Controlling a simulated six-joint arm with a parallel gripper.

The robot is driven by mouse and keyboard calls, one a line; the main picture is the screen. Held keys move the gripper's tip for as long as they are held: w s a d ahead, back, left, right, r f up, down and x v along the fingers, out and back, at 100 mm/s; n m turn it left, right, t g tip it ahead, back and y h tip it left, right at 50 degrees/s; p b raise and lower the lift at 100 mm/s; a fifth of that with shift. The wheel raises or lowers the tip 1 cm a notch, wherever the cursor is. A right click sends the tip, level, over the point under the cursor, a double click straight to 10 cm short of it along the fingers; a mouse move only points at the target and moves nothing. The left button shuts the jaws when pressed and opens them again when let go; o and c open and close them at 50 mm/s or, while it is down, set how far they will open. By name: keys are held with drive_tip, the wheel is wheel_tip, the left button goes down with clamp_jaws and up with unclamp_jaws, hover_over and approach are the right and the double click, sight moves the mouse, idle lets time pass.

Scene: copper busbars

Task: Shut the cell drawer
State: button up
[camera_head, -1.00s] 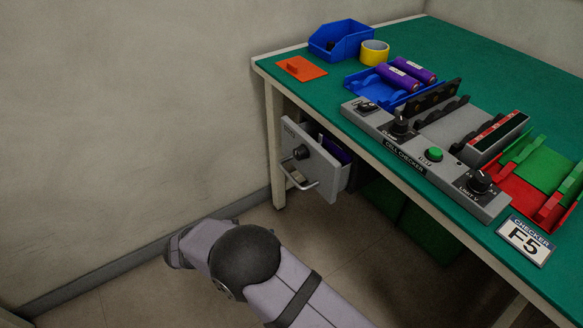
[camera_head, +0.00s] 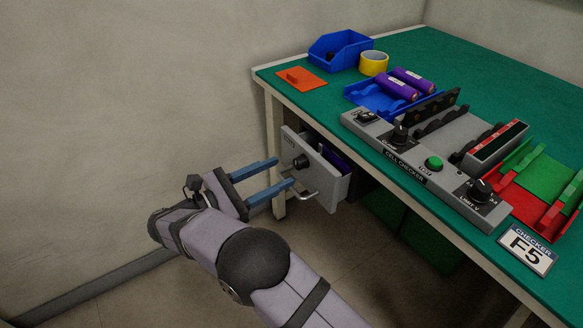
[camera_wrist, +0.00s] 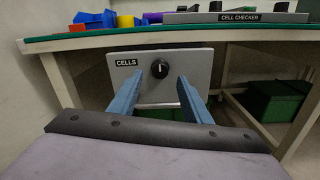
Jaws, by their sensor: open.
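The grey cell drawer (camera_head: 314,172) stands pulled out under the left end of the bench in the head view, with a purple thing showing inside it. Its front, labelled CELLS, fills the middle of the wrist view (camera_wrist: 195,70). The front carries a black round knob (camera_wrist: 159,68) and a bar handle (camera_head: 306,196) below it. My gripper (camera_head: 285,171) is open and empty, with its two blue fingers pointing at the drawer front. In the wrist view the fingers (camera_wrist: 156,88) lie either side of the knob's line. Whether they touch the front I cannot tell.
The green-topped bench (camera_head: 285,90) holds a cell checker (camera_head: 425,165), a blue bin (camera_head: 340,48), yellow tape (camera_head: 373,63) and purple cells (camera_head: 405,83). A bench leg (camera_head: 273,130) stands beside the drawer. A green box (camera_wrist: 275,101) sits beneath the bench. A wall is at the left.

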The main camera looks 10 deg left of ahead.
sight(296, 165)
drive_tip(key=shift+b+x, duration=0.5)
drive_tip(key=shift+x, duration=2.05)
drive_tip(key=c, duration=1)
